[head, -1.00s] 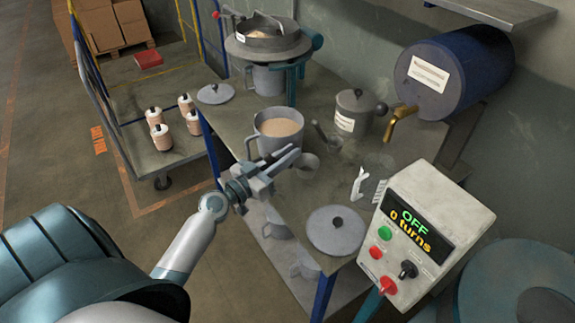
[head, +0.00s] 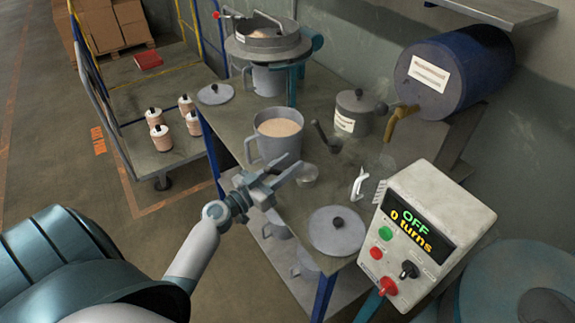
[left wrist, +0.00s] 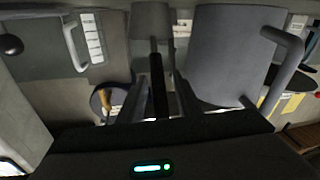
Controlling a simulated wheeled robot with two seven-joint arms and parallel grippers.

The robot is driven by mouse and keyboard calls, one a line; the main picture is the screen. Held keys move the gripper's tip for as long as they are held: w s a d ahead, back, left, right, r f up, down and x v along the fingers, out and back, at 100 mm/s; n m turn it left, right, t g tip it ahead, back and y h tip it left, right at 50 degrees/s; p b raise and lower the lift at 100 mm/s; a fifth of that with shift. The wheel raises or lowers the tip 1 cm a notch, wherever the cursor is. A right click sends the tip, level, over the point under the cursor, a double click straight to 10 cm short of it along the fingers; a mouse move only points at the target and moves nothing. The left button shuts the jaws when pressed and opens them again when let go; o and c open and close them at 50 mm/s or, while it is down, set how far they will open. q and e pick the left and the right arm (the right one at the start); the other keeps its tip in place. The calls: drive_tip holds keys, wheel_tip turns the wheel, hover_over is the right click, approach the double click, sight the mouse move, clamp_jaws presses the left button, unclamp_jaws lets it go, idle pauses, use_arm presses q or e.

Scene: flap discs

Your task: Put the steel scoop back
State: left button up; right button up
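My left gripper (head: 290,165) is over the near part of the bench, its two fingers clearly apart. A small round steel bowl (head: 307,174), apparently the steel scoop, is just beyond the fingertips, low at the bench top. In the left wrist view, which looks upside down, a dark bar (left wrist: 158,85), likely the scoop's handle, stands between the spread fingers with gaps at both sides. A grey body (left wrist: 152,28) shows beyond it. A dark angled piece (head: 325,137) stands behind, near the lidded pot; I cannot tell what it is. My right gripper is out of view.
A filled grey jug (head: 278,134) stands close behind the left gripper. A lidded pot (head: 357,113), a blue drum with tap (head: 455,72), a white hook (head: 358,183), a round lid (head: 336,231) and a control box (head: 430,235) are around it. A trolley (head: 160,160) is left.

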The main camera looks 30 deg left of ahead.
use_arm(q)
drive_tip(key=shift+s+f, duration=0.1)
drive_tip(key=shift+s, duration=0.05)
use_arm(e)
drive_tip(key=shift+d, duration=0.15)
use_arm(q)
drive_tip(key=shift+s+a+f+b, duration=0.1)
drive_tip(key=shift+s+a+b, duration=0.05)
drive_tip(key=shift+s+b, duration=0.3)
drive_tip(key=b+v, duration=0.2)
drive_tip(key=v, duration=0.3)
drive_tip(key=shift+s+f+b, duration=0.1)
drive_tip(key=shift+f+b, duration=0.05)
drive_tip(key=shift+b, duration=0.25)
drive_tip(key=b+v, duration=0.1)
drive_tip(key=v, duration=0.2)
drive_tip(key=b+v, duration=0.1)
drive_tip(key=v, duration=0.1)
drive_tip(key=shift+s+a+r+b, duration=0.15)
drive_tip(key=shift+s+r+b, duration=0.15)
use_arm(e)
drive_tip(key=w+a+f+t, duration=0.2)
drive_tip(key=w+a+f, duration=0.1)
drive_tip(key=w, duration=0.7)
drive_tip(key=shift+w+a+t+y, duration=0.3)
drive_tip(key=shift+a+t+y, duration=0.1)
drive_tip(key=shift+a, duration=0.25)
